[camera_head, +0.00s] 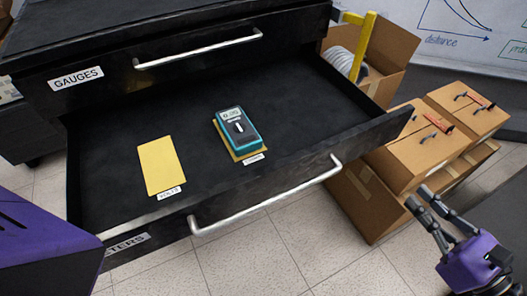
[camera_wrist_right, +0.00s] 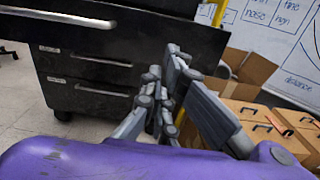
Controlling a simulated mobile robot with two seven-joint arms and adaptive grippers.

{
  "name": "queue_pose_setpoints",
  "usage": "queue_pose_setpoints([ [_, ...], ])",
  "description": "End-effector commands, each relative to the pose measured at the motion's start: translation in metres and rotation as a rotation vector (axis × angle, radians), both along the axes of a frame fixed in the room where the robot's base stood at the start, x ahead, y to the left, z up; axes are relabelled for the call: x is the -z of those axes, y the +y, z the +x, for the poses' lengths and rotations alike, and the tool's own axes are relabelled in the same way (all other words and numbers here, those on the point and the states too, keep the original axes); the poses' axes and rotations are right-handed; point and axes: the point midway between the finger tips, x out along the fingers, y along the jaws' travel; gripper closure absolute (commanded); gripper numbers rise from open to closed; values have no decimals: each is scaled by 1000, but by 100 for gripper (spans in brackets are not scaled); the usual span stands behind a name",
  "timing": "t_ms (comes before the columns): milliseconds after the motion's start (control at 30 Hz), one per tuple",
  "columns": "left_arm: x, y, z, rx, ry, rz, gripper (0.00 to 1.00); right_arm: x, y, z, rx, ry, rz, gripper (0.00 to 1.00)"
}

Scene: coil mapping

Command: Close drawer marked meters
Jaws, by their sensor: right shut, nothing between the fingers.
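The drawer marked meters (camera_head: 300,210) is pulled open in the head view. It is black with a long silver handle (camera_head: 265,203). Its label (camera_head: 128,243) shows only the end of the word, the rest hidden behind a purple part of mine. Inside lie a teal meter (camera_head: 237,130) on a yellow patch and an empty yellow patch (camera_head: 160,166) with its own small label. My right gripper (camera_head: 420,196) is shut and empty, right of the drawer front and apart from it. Its fingers also show in the wrist view (camera_wrist_right: 166,85). My left gripper is not in view.
A drawer marked GAUGES (camera_head: 190,55) is above and looks shut. An open box (camera_head: 385,50) with a yellow post is behind. Tiled floor (camera_head: 250,255) is clear before the drawer.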

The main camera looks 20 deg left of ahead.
Motion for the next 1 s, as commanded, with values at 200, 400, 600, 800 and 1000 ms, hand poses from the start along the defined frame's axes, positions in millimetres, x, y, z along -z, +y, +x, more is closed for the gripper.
queue_pose_setpoints([
  [200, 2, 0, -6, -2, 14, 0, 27, -2, 16, 11, -3, -20, -9, 100],
  [400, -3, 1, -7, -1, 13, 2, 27, -3, 48, 37, -2, -19, -6, 100],
  [600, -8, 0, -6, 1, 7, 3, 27, -2, 82, 62, -2, -18, -5, 100],
  [800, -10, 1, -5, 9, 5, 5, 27, -1, 103, 80, 0, -15, -5, 100],
  [1000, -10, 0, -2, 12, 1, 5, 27, 0, 111, 86, 0, -15, -7, 100],
])
